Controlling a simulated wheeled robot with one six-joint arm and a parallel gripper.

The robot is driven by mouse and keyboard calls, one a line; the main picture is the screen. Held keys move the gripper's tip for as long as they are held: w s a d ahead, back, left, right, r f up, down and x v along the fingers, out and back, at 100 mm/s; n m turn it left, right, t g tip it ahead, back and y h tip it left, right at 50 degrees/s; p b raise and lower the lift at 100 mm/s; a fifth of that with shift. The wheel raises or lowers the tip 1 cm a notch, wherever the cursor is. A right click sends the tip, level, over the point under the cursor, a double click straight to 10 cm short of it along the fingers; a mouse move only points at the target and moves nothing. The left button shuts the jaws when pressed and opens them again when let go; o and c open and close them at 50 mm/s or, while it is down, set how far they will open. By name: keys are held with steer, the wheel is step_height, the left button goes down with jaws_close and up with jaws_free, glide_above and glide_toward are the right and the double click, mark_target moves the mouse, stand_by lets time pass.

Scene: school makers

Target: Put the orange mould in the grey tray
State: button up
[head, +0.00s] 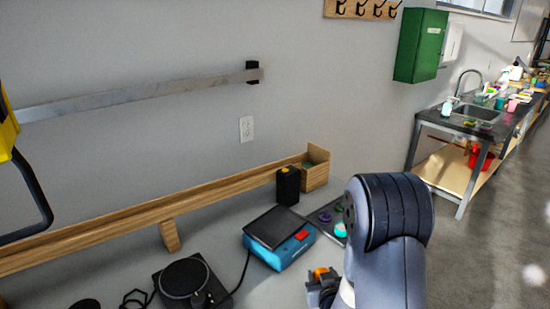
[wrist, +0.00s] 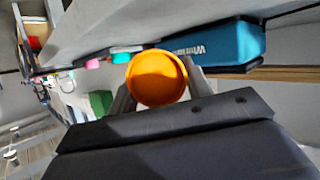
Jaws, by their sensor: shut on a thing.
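The orange mould (wrist: 157,78) is round and cup-like, held between the two fingers of my gripper (wrist: 160,88) in the wrist view. In the head view the mould (head: 321,272) shows as a small orange patch at my gripper (head: 322,282), low and right of centre, partly hidden by the fingers. The grey tray (head: 325,214) lies on the bench beyond the gripper, right of the blue scale. My arm hides its right part. Purple, green and teal pieces are in it. My gripper is apart from the tray, nearer the camera.
The blue scale (head: 279,238) with a dark top stands left of the tray. A black box with a yellow top (head: 288,186) and a wooden box (head: 315,168) stand behind. A round black device (head: 187,283) with a cable is at the front left.

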mark_target(317, 270)
steer(key=shift+w+a+r+b, duration=0.1)
steer(key=shift+w+a+b, duration=0.1)
steer(key=shift+w+b, duration=0.2)
steer(key=w+a+r+n+y+b, duration=0.2)
steer(key=y+b, duration=0.1)
steer(key=shift+w+a+r+n, duration=0.2)
steer(key=shift+w+r+n, duration=0.15)
steer(key=shift+w+n, duration=0.05)
steer(key=shift+w+d+r+n+g+y+b, duration=0.25)
steer(key=shift+d+r+n+y+b, duration=0.2)
steer(key=shift+r+b, duration=0.35)
steer(key=shift+w+d+r+n+g+y+b, duration=0.15)
steer(key=shift+d+r+n+y+b, duration=0.3)
steer(key=shift+b, duration=0.6)
steer(key=shift+w+d+r+n+g+y+b, duration=0.15)
steer(key=shift+d+r+n+g+y+b, duration=0.15)
steer(key=shift+r+y+b, duration=0.5)
steer(key=shift+f, duration=0.15)
steer(key=shift+f+b, duration=1.95)
steer(key=shift+f, duration=2.9)
